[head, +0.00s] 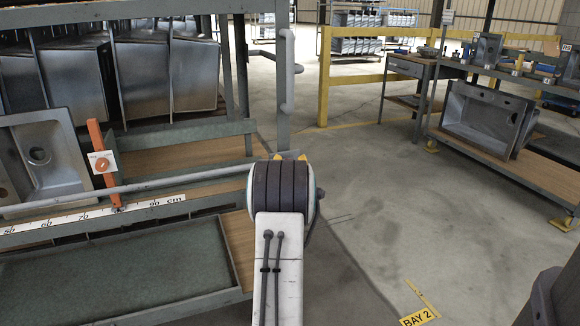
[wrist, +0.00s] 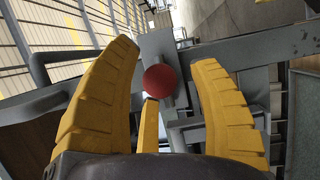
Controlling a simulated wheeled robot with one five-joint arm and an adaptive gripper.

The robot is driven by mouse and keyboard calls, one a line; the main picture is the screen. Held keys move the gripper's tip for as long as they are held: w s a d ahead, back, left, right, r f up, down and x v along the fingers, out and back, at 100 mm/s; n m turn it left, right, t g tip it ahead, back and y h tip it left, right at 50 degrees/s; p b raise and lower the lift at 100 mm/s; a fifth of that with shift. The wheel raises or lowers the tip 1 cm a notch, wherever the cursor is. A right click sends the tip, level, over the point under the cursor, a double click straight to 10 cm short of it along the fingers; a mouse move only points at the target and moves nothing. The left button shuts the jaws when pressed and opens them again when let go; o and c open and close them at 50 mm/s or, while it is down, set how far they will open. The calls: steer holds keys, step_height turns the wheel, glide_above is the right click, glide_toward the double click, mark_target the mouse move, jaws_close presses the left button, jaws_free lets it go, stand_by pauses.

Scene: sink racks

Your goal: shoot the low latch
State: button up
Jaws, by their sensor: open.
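In the wrist view a round red knob (wrist: 160,80) sits on a grey metal plate (wrist: 157,47), and I take it as the latch's handle. My gripper (wrist: 164,57) is open, with a yellow finger on either side of the knob and a third below it. The knob appears between the fingers; I cannot tell how deep it is or whether anything touches. In the head view only small yellow bits of my gripper (head: 290,156) show past my wrist, beside the rack's grey post, and the knob is hidden there.
An orange lever (head: 103,164) stands at a measuring scale (head: 95,217) on the left rack, beside a metal sink (head: 45,160). Grey rails and posts cross close around the knob. A bench with sinks (head: 485,120) stands at right. The floor (head: 370,190) between is clear.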

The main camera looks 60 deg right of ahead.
steer(key=shift+o, duration=0.3)
steer(key=shift+d, duration=0.15)
jaws_close()
stand_by(0.3)
steer(key=shift+w, duration=0.1)
